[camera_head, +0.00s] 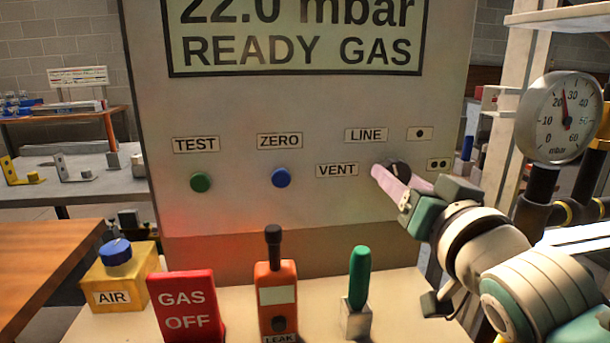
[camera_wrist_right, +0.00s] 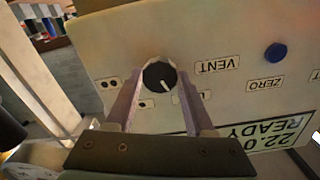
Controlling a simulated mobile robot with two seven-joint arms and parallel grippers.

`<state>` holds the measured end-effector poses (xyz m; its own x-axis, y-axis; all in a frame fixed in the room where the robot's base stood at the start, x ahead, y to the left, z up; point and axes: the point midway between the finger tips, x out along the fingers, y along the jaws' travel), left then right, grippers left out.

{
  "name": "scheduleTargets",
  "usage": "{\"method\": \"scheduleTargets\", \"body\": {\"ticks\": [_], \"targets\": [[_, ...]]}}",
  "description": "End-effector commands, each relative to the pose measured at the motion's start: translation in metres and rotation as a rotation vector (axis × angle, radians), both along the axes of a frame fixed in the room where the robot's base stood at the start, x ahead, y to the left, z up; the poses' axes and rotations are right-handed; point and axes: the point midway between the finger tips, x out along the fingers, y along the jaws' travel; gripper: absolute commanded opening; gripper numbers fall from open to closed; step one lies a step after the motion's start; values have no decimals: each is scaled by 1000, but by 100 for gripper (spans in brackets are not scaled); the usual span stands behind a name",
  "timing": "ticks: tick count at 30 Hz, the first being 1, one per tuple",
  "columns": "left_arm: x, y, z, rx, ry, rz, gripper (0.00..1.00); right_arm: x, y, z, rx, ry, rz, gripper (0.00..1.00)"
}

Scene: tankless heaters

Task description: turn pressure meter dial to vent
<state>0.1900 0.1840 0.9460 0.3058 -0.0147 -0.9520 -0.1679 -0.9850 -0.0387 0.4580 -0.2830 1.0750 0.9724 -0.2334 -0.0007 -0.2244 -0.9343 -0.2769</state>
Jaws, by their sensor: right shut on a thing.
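The pressure meter dial is a round black knob (camera_head: 399,170) on the meter's pale front panel, right of the VENT label (camera_head: 337,170) and below the LINE label (camera_head: 366,135). My right gripper (camera_head: 389,177) reaches in from the right with its pinkish fingers at the knob, and it is shut on it. In the right wrist view the dial (camera_wrist_right: 158,76) sits between the two fingertips. Its white mark points down and slightly right, away from the VENT label (camera_wrist_right: 217,65) at its right. A finger partly hides the labels below. My left gripper is not in view.
The meter's screen (camera_head: 297,38) reads 22.0 mbar, READY GAS. Green TEST (camera_head: 200,181) and blue ZERO (camera_head: 281,178) buttons are left of the dial. A GAS OFF sign (camera_head: 186,306), orange leak detector (camera_head: 276,295) and green-handled valve (camera_head: 358,280) stand below. A round gauge (camera_head: 560,117) is at right.

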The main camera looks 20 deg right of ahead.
Motion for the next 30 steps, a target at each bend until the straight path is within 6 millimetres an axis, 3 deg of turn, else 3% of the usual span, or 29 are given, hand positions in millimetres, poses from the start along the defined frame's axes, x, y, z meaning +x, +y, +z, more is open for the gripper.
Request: {"method": "scheduleTargets", "body": {"ticks": [14, 30], "targets": [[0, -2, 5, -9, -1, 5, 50, 0, 0, 2, -103, 22, 0, 0], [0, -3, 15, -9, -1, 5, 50, 0, 0, 2, -529, 125, 0, 0]]}}
